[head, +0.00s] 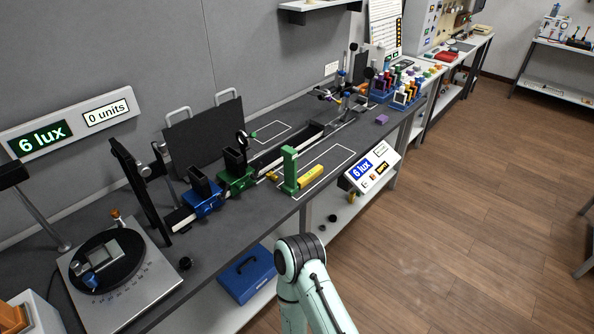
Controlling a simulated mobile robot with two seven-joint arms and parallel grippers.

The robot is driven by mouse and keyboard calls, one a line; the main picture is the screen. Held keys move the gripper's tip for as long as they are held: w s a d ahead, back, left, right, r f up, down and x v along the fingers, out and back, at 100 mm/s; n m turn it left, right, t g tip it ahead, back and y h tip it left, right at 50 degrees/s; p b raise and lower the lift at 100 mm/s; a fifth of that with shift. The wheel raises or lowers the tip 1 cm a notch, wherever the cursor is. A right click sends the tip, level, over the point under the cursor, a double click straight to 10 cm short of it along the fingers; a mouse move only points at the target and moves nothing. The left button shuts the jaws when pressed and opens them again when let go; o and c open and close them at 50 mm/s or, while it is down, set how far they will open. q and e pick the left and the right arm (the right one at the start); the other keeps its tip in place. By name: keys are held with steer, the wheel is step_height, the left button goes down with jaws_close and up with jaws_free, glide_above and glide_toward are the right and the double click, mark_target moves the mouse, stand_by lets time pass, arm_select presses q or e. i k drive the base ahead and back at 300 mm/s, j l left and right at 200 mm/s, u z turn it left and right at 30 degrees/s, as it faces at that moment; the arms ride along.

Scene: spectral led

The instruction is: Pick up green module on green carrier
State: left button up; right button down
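A green carrier (236,184) sits on the dark rail on the bench, with a black box-shaped piece (235,160) standing on top of it. I cannot tell if that piece is the green module. A tall green block (290,168) stands upright on the bench to the right, apart from the carrier. A blue carrier (203,200) with a similar black piece sits on the rail to the left of the green one. A mint-coloured arm of mine (312,285) comes in at the bottom, its gripper not visible. Neither gripper shows.
A yellow block (311,176) lies beside the tall green block. A tilted lux display (372,168) stands at the bench's front edge. A turntable instrument (110,262) is at the left. A blue box (247,273) is on the lower shelf. The wooden floor (440,220) at right is clear.

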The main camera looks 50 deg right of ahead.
mark_target(288, 154)
steer(key=z, duration=1.6)
steer(key=i+l, duration=0.65)
steer(key=i+l+z, duration=0.05)
